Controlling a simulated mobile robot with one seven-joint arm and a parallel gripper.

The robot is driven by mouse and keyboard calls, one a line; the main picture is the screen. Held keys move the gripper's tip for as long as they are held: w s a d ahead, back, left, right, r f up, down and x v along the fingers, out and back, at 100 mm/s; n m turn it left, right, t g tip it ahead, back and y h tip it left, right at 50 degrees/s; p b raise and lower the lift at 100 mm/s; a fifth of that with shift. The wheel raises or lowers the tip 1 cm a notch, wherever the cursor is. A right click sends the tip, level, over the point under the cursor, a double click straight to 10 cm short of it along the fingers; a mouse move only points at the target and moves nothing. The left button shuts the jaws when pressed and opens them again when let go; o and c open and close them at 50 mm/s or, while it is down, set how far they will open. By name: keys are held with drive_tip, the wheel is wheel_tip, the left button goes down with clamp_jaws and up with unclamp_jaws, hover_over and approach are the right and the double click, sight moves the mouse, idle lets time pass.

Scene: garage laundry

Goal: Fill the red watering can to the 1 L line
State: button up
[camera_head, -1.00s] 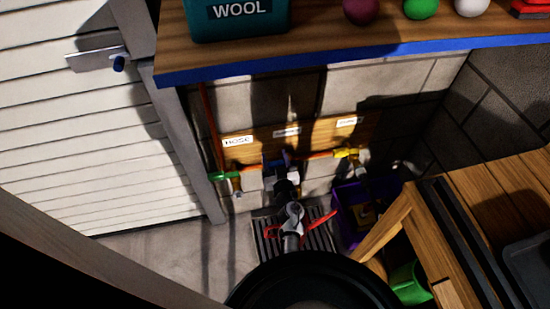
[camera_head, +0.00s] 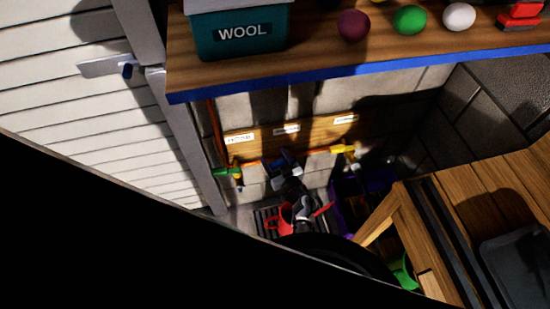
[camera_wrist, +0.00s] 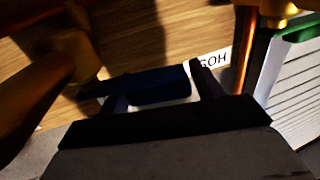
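The red watering can (camera_head: 284,216) stands on the dark slatted grate below the wall taps in the head view. My arm hides much of it, and its 1 L line and water level cannot be seen. My gripper (camera_head: 287,172) is at the middle tap, which has a blue handle (camera_head: 291,157). In the wrist view, the dark blue handle (camera_wrist: 160,86) lies between the two spread fingers of my gripper (camera_wrist: 163,92). The fingers look apart; whether they touch the handle is unclear. No water stream is visible.
A green tap (camera_head: 228,172) under the HOSE label is on the left, and a yellow tap (camera_head: 345,149) on the right. A purple crate (camera_head: 375,181) and a wooden bench (camera_head: 480,205) stand to the right. A blue-edged shelf (camera_head: 330,75) overhangs the taps.

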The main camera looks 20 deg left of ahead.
drive_tip(key=shift+o, duration=0.7)
drive_tip(key=p+v, duration=0.5)
drive_tip(key=v, duration=0.9)
drive_tip(key=shift+w, duration=0.1)
